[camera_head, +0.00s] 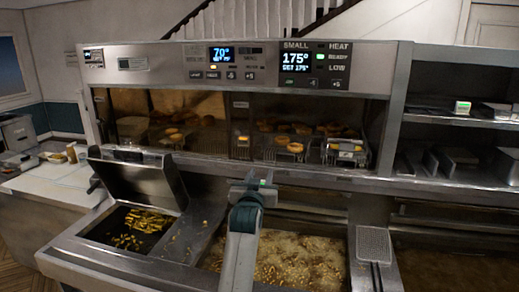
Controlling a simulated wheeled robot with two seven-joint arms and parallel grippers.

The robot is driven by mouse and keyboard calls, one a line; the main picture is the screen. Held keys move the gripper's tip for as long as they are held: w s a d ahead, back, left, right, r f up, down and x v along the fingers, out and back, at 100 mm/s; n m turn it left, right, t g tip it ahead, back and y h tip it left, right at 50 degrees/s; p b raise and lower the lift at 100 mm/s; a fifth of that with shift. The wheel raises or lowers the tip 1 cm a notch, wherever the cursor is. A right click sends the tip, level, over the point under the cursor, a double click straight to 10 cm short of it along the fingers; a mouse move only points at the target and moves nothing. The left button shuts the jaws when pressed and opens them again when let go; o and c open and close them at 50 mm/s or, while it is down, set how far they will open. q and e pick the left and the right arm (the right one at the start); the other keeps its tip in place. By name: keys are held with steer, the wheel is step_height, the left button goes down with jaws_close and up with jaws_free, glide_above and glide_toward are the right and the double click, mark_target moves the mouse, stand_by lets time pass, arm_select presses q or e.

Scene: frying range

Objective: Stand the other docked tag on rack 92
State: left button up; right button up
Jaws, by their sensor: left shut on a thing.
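My left gripper (254,184) reaches up from the bottom middle, in front of the frying range. A small tag with a lit green face (462,107) stands on the upper shelf at the right. A wire rack (346,152) with a small amber-lit label stands at the right of the heated cabinet. Another small amber-lit piece (243,140) is at the cabinet's middle post. I cannot read any rack number. My right gripper is not in view.
The heated cabinet (240,95) holds several browned food pieces. Below are a fryer vat of bubbling oil (300,259) and, at left, a chip bin (139,229) with its lid (140,179) raised. Shelves (455,116) stand at right.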

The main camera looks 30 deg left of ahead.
arm_select(q)
steer(key=shift+y, duration=0.3)
steer(key=r, duration=0.1)
steer(key=w+a+r, duration=0.1)
steer(key=r, duration=0.1)
steer(key=w+r, duration=0.1)
steer(key=shift+w+a+r+p, duration=0.25)
steer(key=shift+a+r+p, duration=0.15)
